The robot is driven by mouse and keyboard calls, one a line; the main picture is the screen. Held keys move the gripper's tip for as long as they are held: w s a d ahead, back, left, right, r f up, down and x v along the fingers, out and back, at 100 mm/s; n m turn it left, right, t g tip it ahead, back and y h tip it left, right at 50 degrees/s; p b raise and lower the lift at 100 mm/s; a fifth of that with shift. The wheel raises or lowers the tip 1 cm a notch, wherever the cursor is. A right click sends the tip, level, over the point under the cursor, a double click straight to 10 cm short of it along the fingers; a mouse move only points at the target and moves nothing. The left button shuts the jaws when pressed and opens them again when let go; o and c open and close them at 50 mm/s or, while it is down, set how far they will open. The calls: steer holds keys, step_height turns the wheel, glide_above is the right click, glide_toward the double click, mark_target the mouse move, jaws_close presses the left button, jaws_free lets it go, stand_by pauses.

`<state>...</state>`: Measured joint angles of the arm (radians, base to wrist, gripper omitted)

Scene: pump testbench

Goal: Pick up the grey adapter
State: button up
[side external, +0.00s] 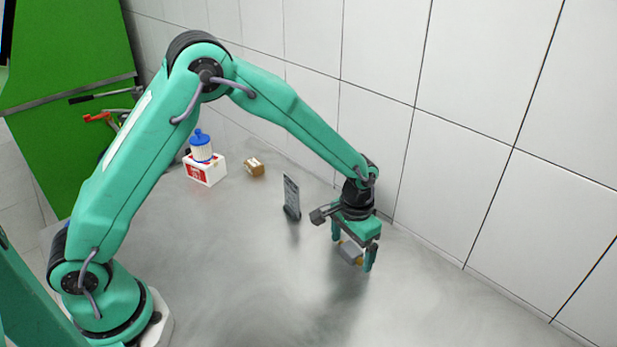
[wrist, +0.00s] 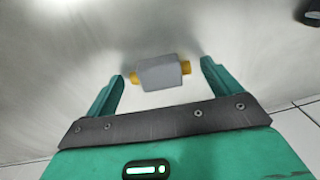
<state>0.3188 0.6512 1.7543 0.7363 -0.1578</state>
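The grey adapter (side external: 350,252) is a small grey block with yellow ends. In the wrist view the adapter (wrist: 160,73) lies ahead of my gripper (wrist: 163,69), between the lines of its two green fingers, with a gap on each side. In the side view my gripper (side external: 353,249) points down over the adapter, and its fingers stand apart on either side of it. My gripper is open and holds nothing. Part of the adapter is hidden by the near finger in the side view.
A dark upright panel on a small stand (side external: 291,197) is left of my gripper. Farther back are a small brown box (side external: 254,167) and a white-and-red box (side external: 205,173) with a blue-capped container (side external: 201,147). A tiled wall (side external: 470,120) runs close behind. The front table (side external: 240,270) is clear.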

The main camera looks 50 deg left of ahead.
mark_target(352, 251)
steer(key=c, duration=0.9)
steer(key=shift+r, duration=0.15)
steer(key=shift+c, duration=0.2)
steer(key=shift+r, duration=0.55)
steer(key=r, duration=0.3)
steer(key=shift+s+d+r, duration=0.1)
steer(key=shift+s+d, duration=0.1)
steer(key=shift+d, duration=0.05)
steer(key=s+d+r, duration=0.6)
steer(key=s+d, duration=0.1)
steer(key=s, duration=0.1)
steer(key=shift+s+r, duration=0.25)
